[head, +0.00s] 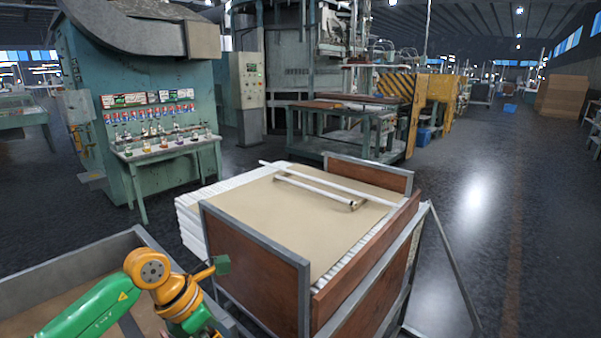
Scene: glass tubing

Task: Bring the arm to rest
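My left arm (82,312), green with orange joints, comes in at the bottom left over a grey-rimmed bin. Its far end runs down toward the bottom edge. A small orange piece with a dark green tip (222,265) sticks out to the right beside the wrist. I cannot make out the two fingers clearly, or whether they hold anything. My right arm and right gripper are not in view. A cart (255,262) with brown panels and a grey frame stands right of the arm, apart from it. Pale tubes (315,190) lie on its tan top sheet (300,222).
The grey-rimmed bin (70,262) lies under my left arm, close to the cart. White stacked tubing (188,225) shows at the cart's left side. A green workbench (165,150) with small items stands behind left. The dark floor (480,200) at right is clear.

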